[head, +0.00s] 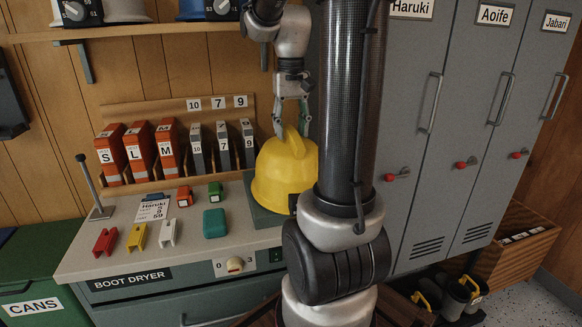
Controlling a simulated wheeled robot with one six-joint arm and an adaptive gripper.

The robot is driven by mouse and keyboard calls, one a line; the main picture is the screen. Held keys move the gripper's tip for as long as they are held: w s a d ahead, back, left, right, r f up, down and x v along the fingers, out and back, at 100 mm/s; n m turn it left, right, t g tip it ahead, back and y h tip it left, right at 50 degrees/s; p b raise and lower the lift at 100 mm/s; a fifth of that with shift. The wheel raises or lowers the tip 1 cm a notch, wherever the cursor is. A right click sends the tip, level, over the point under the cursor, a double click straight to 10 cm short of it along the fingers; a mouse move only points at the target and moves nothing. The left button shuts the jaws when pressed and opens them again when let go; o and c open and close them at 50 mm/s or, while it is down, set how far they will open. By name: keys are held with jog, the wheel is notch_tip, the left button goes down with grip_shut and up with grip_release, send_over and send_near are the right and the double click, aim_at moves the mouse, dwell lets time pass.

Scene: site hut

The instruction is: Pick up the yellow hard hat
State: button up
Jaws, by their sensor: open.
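The yellow hard hat (283,174) sits upright on a grey-green block (262,208) at the right end of the boot dryer's top. My arm column hides part of its right side. My gripper (291,130) points down right over the hat's crown, with its open fingers spread at the top of the crest. I cannot tell whether the fingers touch the hat.
The dryer top (140,251) holds small coloured clips, a card (152,209) and a spike (91,188). Orange and grey labelled binders (140,150) stand behind. A shelf (130,32) is above. Grey lockers (430,130) stand right, a green cans bin (40,270) left.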

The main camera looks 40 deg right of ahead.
grip_shut()
jog(key=shift+r, duration=0.1)
dwell(0.4)
